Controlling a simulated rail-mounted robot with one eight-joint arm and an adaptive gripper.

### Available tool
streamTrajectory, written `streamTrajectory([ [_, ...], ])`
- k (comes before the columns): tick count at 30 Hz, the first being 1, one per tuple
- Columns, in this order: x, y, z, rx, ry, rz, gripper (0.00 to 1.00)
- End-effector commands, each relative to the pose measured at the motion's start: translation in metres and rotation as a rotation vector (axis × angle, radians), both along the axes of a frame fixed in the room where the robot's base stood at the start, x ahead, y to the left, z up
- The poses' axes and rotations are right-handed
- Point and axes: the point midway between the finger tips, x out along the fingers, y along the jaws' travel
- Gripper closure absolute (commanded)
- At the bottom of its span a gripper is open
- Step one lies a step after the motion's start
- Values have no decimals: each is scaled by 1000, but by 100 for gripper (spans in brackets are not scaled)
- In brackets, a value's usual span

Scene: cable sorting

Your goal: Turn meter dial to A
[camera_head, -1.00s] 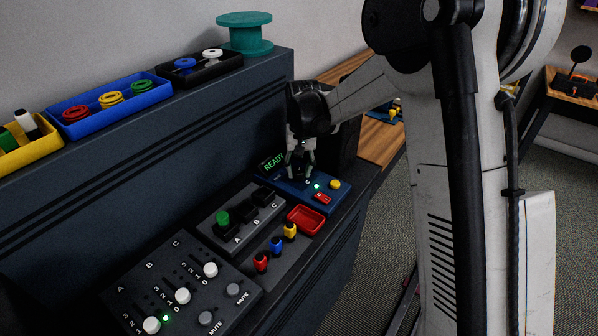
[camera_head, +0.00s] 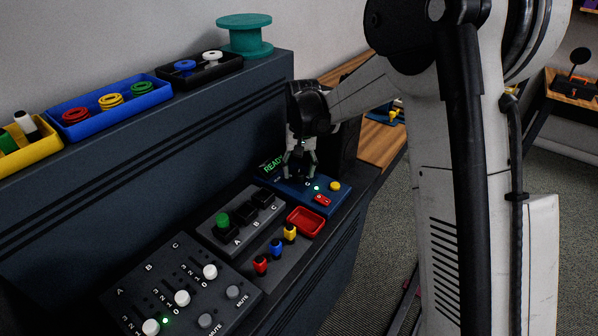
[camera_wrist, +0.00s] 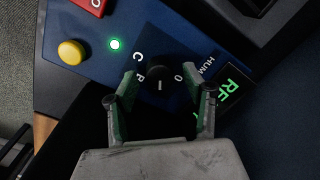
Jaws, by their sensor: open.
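The meter is a blue panel (camera_head: 318,205) with a green READY display, partly hidden by my gripper in the head view. In the wrist view its black round dial (camera_wrist: 160,73) carries a short white mark pointing down in the picture, toward my palm. A letter C shows at its upper left and a 0 or O at its right; another character at the left is partly hidden. My gripper (camera_wrist: 162,88) is open, with one finger on each side of the dial and visible gaps between. It also shows over the panel in the head view (camera_head: 299,165).
Beside the dial are a lit green lamp (camera_wrist: 115,44), a yellow button (camera_wrist: 71,52) and a red switch (camera_head: 321,200). Nearer are a red tray (camera_head: 306,221), a panel with a green plug (camera_head: 222,219) and a slider box (camera_head: 190,270). Bins stand on the shelf behind.

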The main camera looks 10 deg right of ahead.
Motion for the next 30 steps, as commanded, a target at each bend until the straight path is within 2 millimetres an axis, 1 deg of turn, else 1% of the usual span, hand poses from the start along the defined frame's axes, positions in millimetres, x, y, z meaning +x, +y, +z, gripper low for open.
streamTrajectory([
  [5, 0, -1, 28, 0, 0, 0, 53],
  [12, 0, -3, 76, 0, 0, 0, 53],
  [16, -1, -4, 96, 0, 0, 0, 53],
  [21, 0, -5, 111, 0, 0, 0, 53],
  [30, 0, -5, 114, 0, 0, 0, 53],
])
